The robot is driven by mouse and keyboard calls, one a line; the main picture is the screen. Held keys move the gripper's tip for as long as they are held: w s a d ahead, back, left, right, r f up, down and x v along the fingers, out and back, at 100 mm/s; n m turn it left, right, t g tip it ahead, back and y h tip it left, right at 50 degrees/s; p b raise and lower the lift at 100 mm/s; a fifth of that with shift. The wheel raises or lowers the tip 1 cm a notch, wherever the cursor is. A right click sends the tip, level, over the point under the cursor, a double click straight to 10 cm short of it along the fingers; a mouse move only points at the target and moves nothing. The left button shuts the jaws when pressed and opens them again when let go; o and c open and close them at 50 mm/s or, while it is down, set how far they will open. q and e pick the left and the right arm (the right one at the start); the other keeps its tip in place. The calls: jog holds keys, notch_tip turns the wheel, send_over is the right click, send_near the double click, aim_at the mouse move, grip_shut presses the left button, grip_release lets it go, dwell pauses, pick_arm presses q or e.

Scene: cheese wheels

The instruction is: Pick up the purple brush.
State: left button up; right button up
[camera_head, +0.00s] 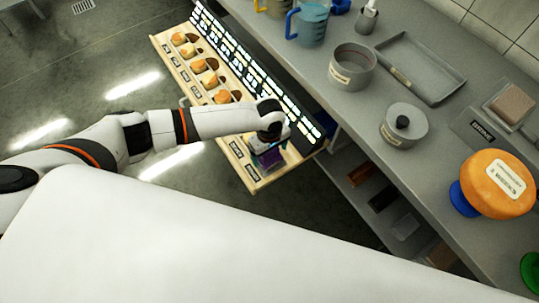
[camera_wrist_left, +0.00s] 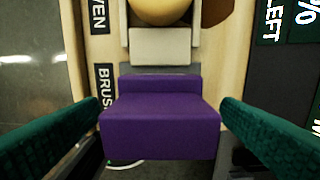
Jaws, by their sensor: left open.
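The purple brush (camera_wrist_left: 160,125) is a blocky purple piece in the middle of the left wrist view. It lies in the wooden drawer next to a label that begins "BRUS". In the head view, a bit of the brush (camera_head: 268,158) shows under my left gripper (camera_head: 268,146). In the left wrist view, the green fingers of my left gripper (camera_wrist_left: 160,130) stand open on both sides of the brush. The left finger looks close to the brush's side; I cannot tell if either touches it. My right gripper is not in view.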

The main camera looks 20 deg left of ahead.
pick_arm(q)
jog(key=shift+f, duration=0.55)
jog(key=c, duration=1.1)
notch_tip(320, 180, up, 10)
jog(key=shift+r, duration=0.1)
jog(key=o, duration=0.5)
jog(key=shift+c, duration=1.9)
